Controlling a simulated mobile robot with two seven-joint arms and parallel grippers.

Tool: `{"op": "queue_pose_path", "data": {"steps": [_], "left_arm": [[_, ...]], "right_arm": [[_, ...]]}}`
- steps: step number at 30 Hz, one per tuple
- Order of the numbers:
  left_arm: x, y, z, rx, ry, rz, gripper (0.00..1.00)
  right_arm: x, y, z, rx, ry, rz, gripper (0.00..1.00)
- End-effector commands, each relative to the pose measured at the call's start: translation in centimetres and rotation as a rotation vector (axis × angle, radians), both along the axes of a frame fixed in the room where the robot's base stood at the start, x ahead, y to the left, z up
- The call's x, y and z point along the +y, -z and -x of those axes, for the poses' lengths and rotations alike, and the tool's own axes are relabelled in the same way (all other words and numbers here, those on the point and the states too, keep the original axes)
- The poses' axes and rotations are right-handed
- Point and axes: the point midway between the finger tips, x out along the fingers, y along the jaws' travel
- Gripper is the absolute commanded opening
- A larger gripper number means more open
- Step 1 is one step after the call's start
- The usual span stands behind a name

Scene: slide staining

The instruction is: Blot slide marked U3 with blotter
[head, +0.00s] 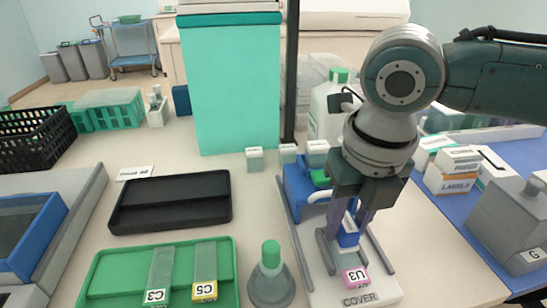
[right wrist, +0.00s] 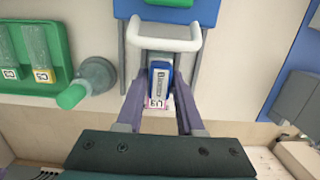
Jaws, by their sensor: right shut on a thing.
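The slide marked U3 (head: 355,277), with a pink label, lies on the pale plate marked COVER (head: 362,299). The U3 label also shows in the right wrist view (right wrist: 157,103). My right gripper (head: 345,238) is shut on a small blue and white block, which looks like the blotter (head: 348,234). In the right wrist view the blotter (right wrist: 160,78) sits between the fingers, over the slide just beyond its label. The fingers and blotter hide most of the slide, and I cannot tell whether the blotter touches it. My left gripper is not in view.
A blue device with a white handle (head: 318,195) stands behind the plate. Left are a green tray (head: 133,255) with slides C3 and C5, a flask with a green cap (head: 271,253) and a black case (head: 171,202). A grey box marked G (head: 510,230) stands right.

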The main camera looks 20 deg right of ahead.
Motion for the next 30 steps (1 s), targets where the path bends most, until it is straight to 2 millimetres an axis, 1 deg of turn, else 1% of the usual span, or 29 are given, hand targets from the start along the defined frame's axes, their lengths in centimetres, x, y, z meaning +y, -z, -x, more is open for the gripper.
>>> {"op": "queue_pose_path", "data": {"steps": [19, 30], "left_arm": [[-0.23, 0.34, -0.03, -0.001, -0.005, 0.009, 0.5], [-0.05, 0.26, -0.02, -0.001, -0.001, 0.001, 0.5]], "right_arm": [[0.0, 0.71, 0.02, 0.001, 0.0, 0.001, 0.0], [0.0, 0.66, 0.02, 0.001, 0.0, 0.0, 0.0]]}}
